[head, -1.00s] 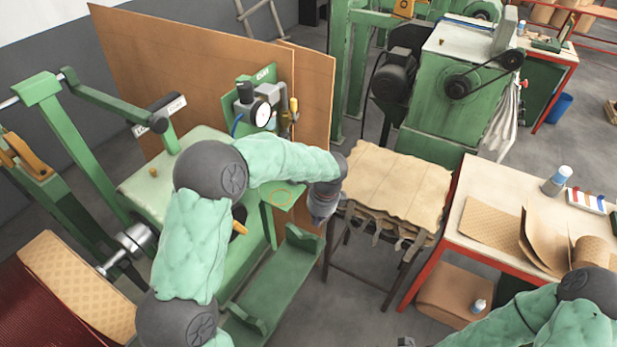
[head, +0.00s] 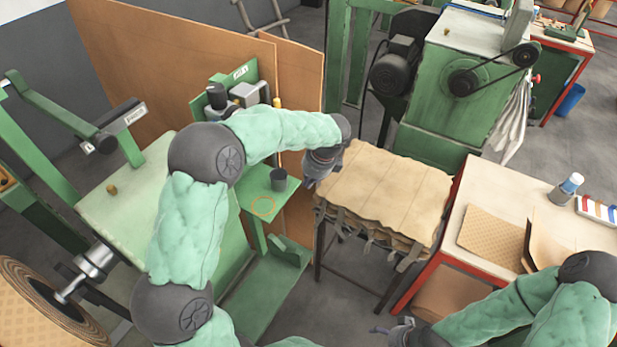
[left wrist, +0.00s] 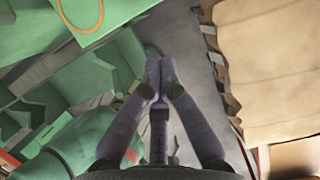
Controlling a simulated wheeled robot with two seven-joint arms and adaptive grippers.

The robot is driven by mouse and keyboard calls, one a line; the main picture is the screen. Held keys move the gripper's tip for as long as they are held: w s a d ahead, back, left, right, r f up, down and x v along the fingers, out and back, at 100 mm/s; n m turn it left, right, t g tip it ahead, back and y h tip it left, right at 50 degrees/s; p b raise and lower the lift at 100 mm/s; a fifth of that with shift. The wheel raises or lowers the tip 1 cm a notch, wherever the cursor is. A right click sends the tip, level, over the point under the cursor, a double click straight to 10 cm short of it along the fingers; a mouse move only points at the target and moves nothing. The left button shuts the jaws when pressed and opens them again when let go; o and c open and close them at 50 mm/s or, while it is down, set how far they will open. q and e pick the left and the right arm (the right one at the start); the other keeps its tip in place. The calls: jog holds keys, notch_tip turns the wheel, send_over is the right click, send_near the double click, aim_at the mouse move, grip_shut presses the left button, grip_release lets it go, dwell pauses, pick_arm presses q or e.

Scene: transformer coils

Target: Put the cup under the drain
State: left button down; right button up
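A dark grey cup (head: 279,180) stands upright on the small green shelf (head: 252,192). An orange ring (head: 263,206) is marked on the shelf, in front of the cup and apart from its base; the ring also shows in the left wrist view (left wrist: 80,14). The filter unit (head: 238,94) is on the green panel behind; my left arm hides its lower part, and no drain shows. My left gripper (head: 309,184) is right of the cup, apart from it; in the left wrist view its fingertips (left wrist: 160,70) meet, empty. My right gripper (head: 388,330) is low in view, its fingers unclear.
A stand with stacked tan sheets (head: 385,190) is close to the right of my left gripper. A red-framed table (head: 500,195) holds a bottle (head: 566,188) and sheets. Brown boards (head: 170,65) stand behind the green machine (head: 125,200).

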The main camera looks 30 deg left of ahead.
aim_at(277, 179)
pick_arm(q)
jog(key=a+f, duration=0.1)
jog(key=f, duration=0.1)
jog(key=a+f+b, duration=0.1)
jog(key=a+f, duration=0.1)
jog(key=a+f+b, duration=0.1)
jog(key=a+f, duration=0.1)
jog(key=f, duration=0.1)
jog(key=shift+w, duration=0.35)
jog(key=shift+a, duration=0.55)
jog(key=a+p, duration=0.1)
jog(key=a, duration=0.1)
jog(key=a+p, duration=0.1)
jog(key=a, duration=0.2)
jog(key=shift+w+a+r+p, duration=0.15)
jog(key=shift+w+a+p, duration=0.05)
jog(key=shift+p, duration=0.15)
jog(key=shift+a, duration=0.25)
jog(key=shift+d, duration=0.15)
